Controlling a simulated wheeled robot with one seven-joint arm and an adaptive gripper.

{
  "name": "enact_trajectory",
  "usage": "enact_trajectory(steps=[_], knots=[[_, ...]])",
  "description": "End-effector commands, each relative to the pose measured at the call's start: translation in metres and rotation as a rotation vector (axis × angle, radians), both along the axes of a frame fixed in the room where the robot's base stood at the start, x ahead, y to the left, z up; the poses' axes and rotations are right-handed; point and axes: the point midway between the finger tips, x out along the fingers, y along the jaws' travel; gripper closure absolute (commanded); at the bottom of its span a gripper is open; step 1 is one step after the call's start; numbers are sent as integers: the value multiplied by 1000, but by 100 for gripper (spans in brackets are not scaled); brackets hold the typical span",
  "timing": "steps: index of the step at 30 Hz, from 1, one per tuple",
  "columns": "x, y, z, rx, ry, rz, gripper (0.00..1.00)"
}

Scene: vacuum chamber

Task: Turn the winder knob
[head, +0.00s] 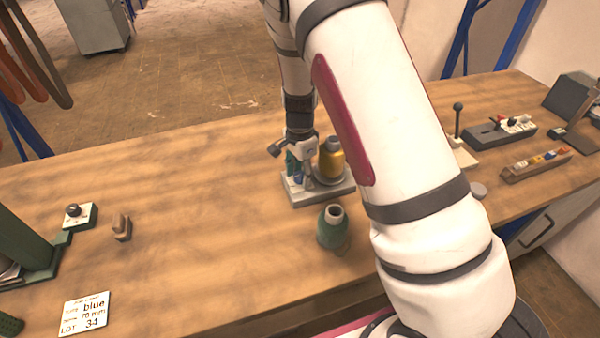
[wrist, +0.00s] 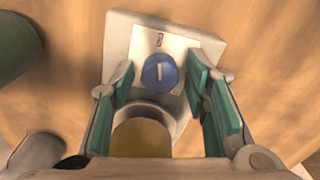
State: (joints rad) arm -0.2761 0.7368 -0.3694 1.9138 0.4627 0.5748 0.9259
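The winder (head: 318,192) is a light grey base on the wooden bench. Its blue round knob (wrist: 159,74) with a white line sits on a pale plate in the wrist view. The white line points roughly up and down in that view. A yellow spool (head: 331,157) stands on the winder's right part and shows below the knob in the wrist view (wrist: 142,138). My gripper (head: 297,172) points down over the winder's left part. Its teal-padded fingers (wrist: 160,82) are apart, one on each side of the knob, with visible gaps. I cannot tell their exact height.
A green spool (head: 332,228) stands just in front of the winder. A wooden piece (head: 122,228), a small box with a black knob (head: 78,214) and a label card (head: 84,313) lie left. A lever box (head: 458,155) and racks stand right. The bench between is clear.

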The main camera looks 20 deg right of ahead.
Motion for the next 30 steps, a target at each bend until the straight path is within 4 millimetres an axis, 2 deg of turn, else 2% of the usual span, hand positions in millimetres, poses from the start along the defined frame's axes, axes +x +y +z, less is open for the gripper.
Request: enact_trajectory(steps=[8, 13, 24, 30], knots=[[0, 0, 0, 0, 0, 1, 53], [1, 1, 12, 0, -3, 2, 53], [1, 1, 83, 1, -4, 3, 53], [1, 1, 111, 0, -2, 2, 53]])
